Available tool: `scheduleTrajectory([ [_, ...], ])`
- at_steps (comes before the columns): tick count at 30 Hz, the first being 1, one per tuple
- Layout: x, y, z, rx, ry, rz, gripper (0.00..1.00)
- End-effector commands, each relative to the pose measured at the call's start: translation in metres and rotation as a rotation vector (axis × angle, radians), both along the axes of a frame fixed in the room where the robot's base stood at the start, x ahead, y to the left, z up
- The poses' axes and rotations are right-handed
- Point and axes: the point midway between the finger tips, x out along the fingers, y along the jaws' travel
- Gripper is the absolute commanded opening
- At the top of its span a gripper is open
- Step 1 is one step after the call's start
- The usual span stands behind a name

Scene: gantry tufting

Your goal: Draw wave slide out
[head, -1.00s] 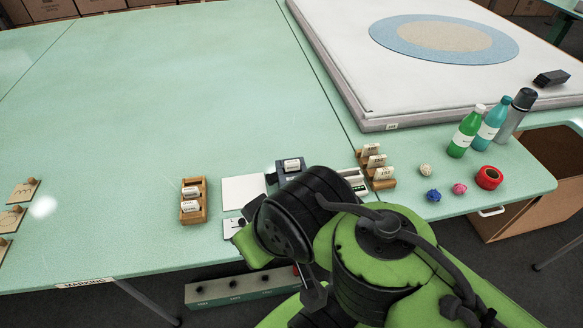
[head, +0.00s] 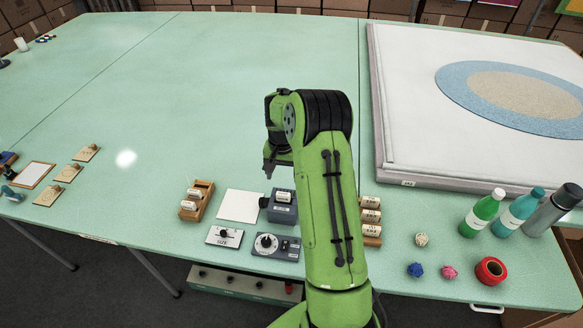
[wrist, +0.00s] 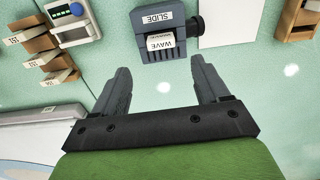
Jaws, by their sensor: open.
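The wave slide is a white-labelled piece reading WAVE (wrist: 161,43), seated in a dark grey holder marked SLIDE (wrist: 172,58) in the wrist view. In the head view the white slide top (head: 284,196) shows in the grey holder (head: 284,214), which has a black knob on its left side. My gripper (head: 269,170) is above the table, behind the holder in the head view. In the wrist view its two fingers (wrist: 161,77) are spread and empty, with the holder just beyond the gap between their tips. They appear apart from the slide.
A wooden rack with white-labelled pieces (head: 186,212) stands left of a white sheet (head: 240,205). Another wooden rack (head: 371,240) stands right, partly behind my arm. Bottles (head: 482,212) and yarn balls are further right.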

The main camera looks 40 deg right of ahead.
Motion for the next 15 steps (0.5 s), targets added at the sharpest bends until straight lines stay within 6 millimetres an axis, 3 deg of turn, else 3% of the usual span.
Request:
scheduleTrajectory([
  [8, 0.001, -0.005, -0.023, 0.012, 0.009, -0.024, 0.74],
  [15, 0.001, -0.004, -0.062, 0.013, 0.01, -0.022, 0.74],
])
